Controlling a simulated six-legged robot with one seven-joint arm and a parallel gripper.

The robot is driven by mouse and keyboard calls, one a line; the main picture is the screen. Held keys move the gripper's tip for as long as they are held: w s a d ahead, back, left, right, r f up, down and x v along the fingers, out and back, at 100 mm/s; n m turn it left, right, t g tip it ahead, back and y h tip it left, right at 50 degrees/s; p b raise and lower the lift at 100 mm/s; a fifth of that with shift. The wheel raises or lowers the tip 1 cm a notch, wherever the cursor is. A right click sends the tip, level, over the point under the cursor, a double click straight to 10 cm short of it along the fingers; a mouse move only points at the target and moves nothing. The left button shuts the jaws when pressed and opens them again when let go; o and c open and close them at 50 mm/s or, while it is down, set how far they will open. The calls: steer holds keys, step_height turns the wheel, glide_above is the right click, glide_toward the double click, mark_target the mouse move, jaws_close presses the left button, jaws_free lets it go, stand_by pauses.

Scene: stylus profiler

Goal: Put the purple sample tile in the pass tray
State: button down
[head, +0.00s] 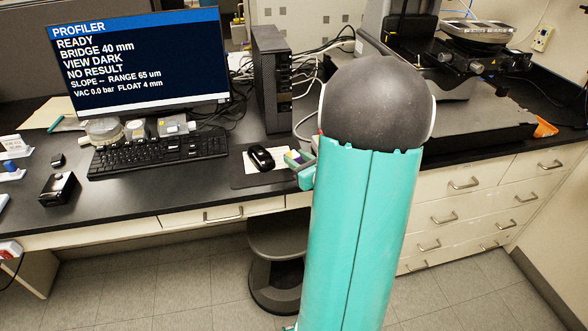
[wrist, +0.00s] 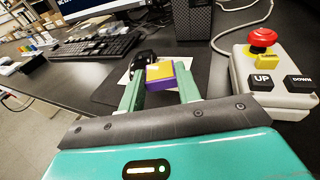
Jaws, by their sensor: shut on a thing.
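My gripper (wrist: 160,80) is shut on the purple sample tile (wrist: 158,84), a small block with purple sides and a yellow top, held between its two green fingers. In the head view my gripper (head: 303,168) shows beside my arm, above the mouse pad at the desk's front edge, with the tile partly visible at its tip. My arm hides part of the bench behind it. I cannot pick out the pass tray for certain in either view.
A mouse (head: 261,158) lies on a dark pad (head: 245,180), close to my gripper. A keyboard (head: 158,154) and monitor (head: 140,60) stand to the left. A control box (wrist: 272,80) with a red button is at right in the wrist view. A stool (head: 275,262) stands below.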

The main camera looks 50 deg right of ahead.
steer(key=shift+w+d+f, duration=0.25)
steer(key=shift+w+f, duration=0.55)
steer(key=shift+f, duration=0.25)
steer(key=shift+w+d+f, duration=0.1)
steer(key=shift+f, duration=1.5)
steer(key=shift+f, duration=0.15)
steer(key=c, duration=1)
jaws_free()
steer(key=shift+r, duration=0.2)
steer(key=v, duration=1.2)
